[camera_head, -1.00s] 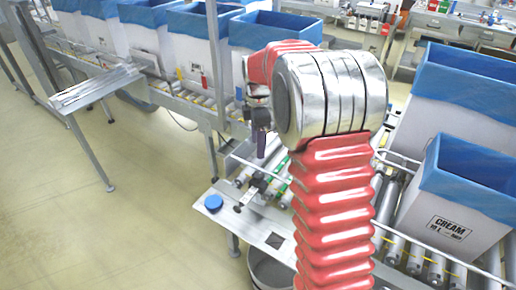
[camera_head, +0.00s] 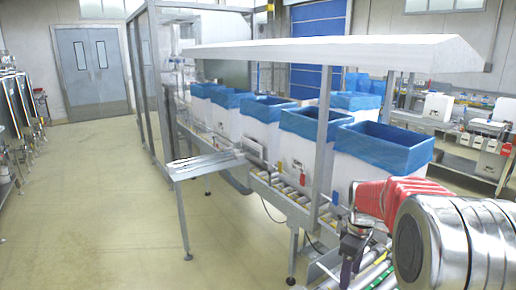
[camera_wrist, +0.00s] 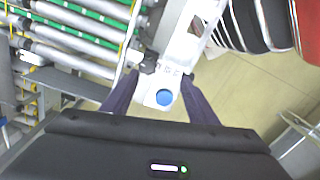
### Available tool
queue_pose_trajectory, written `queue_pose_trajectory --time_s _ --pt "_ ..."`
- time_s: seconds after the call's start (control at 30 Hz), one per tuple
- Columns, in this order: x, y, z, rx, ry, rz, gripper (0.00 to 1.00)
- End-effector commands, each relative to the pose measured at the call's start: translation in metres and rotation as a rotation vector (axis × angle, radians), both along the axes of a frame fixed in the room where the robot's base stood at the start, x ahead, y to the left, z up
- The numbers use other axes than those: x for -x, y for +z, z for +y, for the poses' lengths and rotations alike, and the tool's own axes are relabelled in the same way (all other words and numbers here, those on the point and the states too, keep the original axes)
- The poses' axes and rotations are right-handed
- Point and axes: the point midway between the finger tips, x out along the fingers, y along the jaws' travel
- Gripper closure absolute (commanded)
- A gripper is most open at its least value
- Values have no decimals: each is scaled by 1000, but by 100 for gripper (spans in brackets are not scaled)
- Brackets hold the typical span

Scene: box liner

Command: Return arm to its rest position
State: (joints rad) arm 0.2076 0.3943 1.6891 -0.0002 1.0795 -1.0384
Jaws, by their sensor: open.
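My arm, with red ribbed sleeves and silver joints, shows at the lower right in the head view. My gripper (camera_head: 347,268) hangs beside the near end of the roller conveyor there, partly cut off by the lower edge. In the wrist view my gripper (camera_wrist: 161,76) has two dark purple fingers spread apart with nothing held between them. Beyond the fingers lies a pale metal plate with a round blue disc (camera_wrist: 164,97).
White boxes with blue liners (camera_head: 380,147) stand in a row on the conveyor under a long light canopy (camera_head: 330,50). A metal side shelf (camera_head: 205,164) sticks out left. Floor (camera_head: 120,220) at the left is clear. Green and grey rollers (camera_wrist: 80,30) lie upper left in the wrist view.

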Motion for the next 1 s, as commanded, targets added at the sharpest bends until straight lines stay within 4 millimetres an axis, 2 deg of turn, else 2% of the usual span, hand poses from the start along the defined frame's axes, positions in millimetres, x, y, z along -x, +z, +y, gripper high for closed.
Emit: queue_pose_trajectory --time_s 0.2,0.4,0.7,1.0 --pt "41 17 17 8 -284 -30 47" --pt "77 36 34 6 -478 -72 47" --pt "127 61 56 -14 -690 -144 47" --pt "176 78 76 -52 -831 -221 47"
